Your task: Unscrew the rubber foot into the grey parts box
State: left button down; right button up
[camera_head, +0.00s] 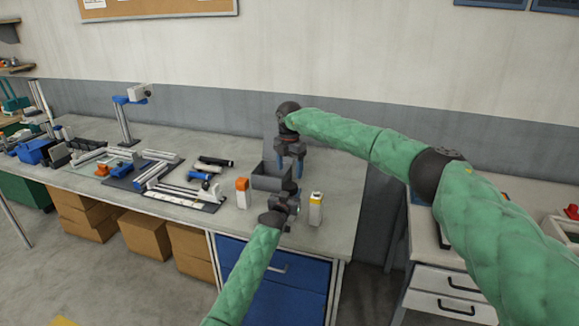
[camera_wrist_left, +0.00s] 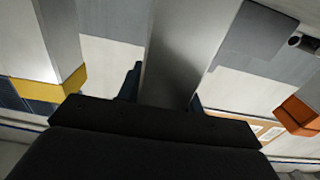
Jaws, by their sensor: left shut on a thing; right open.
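The grey parts box (camera_head: 271,182) stands open near the table's right end. My left gripper (camera_head: 289,192) is just in front of its right side. In the left wrist view it (camera_wrist_left: 166,98) is shut on a broad, smooth grey metal piece (camera_wrist_left: 185,45); in the head view my grippers mostly hide this piece. My right gripper (camera_head: 290,155) is open, pointing down just above the left one, beside the box. I cannot make out the rubber foot; it may be hidden between the grippers.
Aluminium bars, dark mats and a blue camera stand (camera_head: 125,118) fill the table's left.

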aim_at(290, 185)
notch_tip(290, 185, down, 7)
jog(key=shift+f, duration=0.2)
dwell(0.3)
jog(key=shift+c, duration=0.2)
jog(key=c, duration=0.9)
jog(key=n, duration=1)
jog(key=o, duration=1)
jog(key=shift+o, duration=0.2)
jog(key=shift+r, duration=0.1)
